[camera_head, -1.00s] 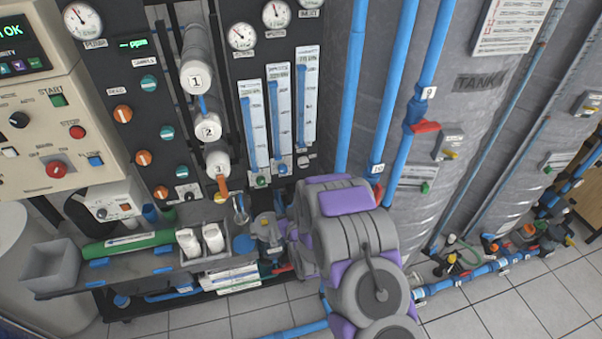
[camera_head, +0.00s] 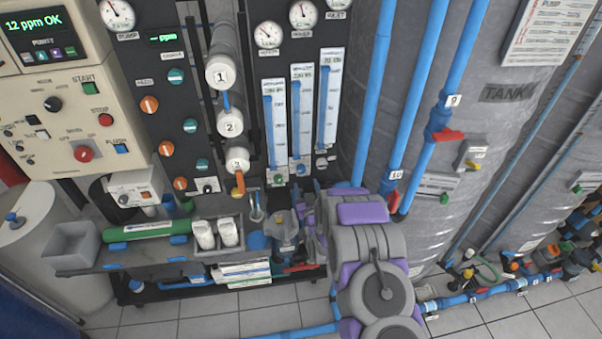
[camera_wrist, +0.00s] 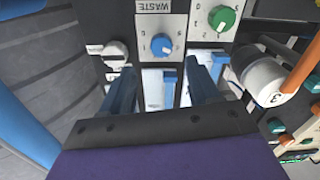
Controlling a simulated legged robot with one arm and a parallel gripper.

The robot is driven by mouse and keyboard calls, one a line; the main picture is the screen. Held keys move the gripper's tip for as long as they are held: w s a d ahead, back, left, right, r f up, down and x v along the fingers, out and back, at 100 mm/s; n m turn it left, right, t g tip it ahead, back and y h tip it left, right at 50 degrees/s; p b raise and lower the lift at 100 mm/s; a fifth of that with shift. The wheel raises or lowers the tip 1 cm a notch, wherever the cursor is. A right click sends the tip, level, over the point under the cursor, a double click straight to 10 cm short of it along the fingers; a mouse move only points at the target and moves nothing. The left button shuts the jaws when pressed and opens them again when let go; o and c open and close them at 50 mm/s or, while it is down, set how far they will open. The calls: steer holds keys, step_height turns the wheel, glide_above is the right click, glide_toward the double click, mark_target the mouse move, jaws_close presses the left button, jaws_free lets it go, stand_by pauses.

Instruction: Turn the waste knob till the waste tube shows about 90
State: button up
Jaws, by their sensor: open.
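The waste knob (camera_wrist: 162,44) is a blue round knob with a pale pointer mark on a white plate, under an upside-down WASTE label, in the wrist view. My gripper (camera_wrist: 172,66) is open, its two blue fingers apart and the knob showing beyond the gap between them, not gripped. In the head view, the middle of three clear tubes (camera_head: 296,115) matches the waste position and holds a blue column; its scale is too small to read. My arm hides the gripper in the head view.
A green knob (camera_wrist: 221,18) and a grey-white knob (camera_wrist: 115,52) sit on either side. A white cylinder (camera_wrist: 264,80) with an orange pipe stands close on the right. In the head view, blue vertical pipes (camera_head: 372,90) stand beside the tubes, right of the panel.

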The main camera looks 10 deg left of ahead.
mark_target(301, 172)
steer(key=x, duration=0.3)
steer(key=a+x, duration=0.1)
steer(key=x, duration=0.3)
steer(key=shift+w+a+f, duration=0.1)
steer(key=shift+f, duration=0.05)
steer(key=shift+w+d+b, duration=0.25)
steer(key=shift+w+b, duration=0.05)
steer(key=shift+w, duration=0.1)
steer(key=shift+w+d, duration=0.1)
steer(key=shift+d, duration=0.2)
steer(key=shift+a, duration=0.5)
steer(key=c, duration=0.4)
steer(key=shift+d, duration=0.25)
steer(key=c, duration=0.6)
steer(key=shift+c, duration=0.2)
